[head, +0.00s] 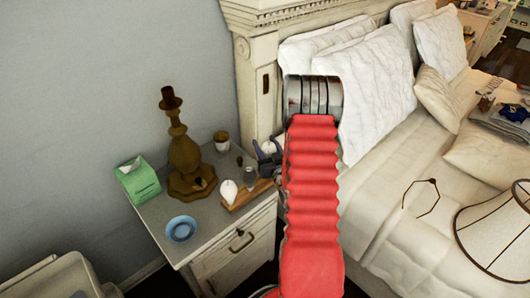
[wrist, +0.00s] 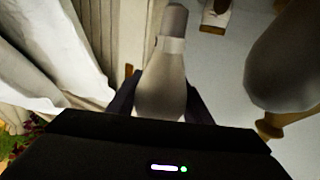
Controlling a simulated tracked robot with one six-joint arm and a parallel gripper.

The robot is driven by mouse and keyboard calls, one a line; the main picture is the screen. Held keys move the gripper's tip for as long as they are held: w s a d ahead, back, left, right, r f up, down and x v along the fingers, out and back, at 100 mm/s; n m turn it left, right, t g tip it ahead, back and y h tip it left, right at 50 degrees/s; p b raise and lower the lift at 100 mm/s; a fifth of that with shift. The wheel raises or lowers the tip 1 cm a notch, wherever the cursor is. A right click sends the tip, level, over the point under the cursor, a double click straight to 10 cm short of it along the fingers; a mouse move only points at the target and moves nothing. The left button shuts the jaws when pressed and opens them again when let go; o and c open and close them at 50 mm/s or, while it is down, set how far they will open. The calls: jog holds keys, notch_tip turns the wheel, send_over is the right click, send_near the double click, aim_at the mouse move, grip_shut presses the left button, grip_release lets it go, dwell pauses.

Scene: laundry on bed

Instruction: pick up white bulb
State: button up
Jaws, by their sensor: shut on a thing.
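My gripper (wrist: 160,98) is shut on a white bulb (wrist: 162,88). In the wrist view its pale, wide body sits between the two dark fingers, and its narrow grey neck points away from me. In the head view my gripper (head: 264,164) is at the right side of the nightstand, partly hidden by my red arm. A second whitish, rounded bulb-like thing (head: 228,190) stands at the left end of a wooden board. It also shows large and blurred at the right of the wrist view (wrist: 287,62). Whether the held bulb touches the nightstand cannot be told.
The nightstand (head: 207,212) carries a brown lamp base (head: 183,152), a green tissue box (head: 138,181), a blue bowl (head: 181,229) and a small cup (head: 221,141). The bed (head: 385,215) stands close on the right, with a lampshade (head: 500,230) lying on it.

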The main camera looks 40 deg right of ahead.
jog(key=shift+r, duration=1.75)
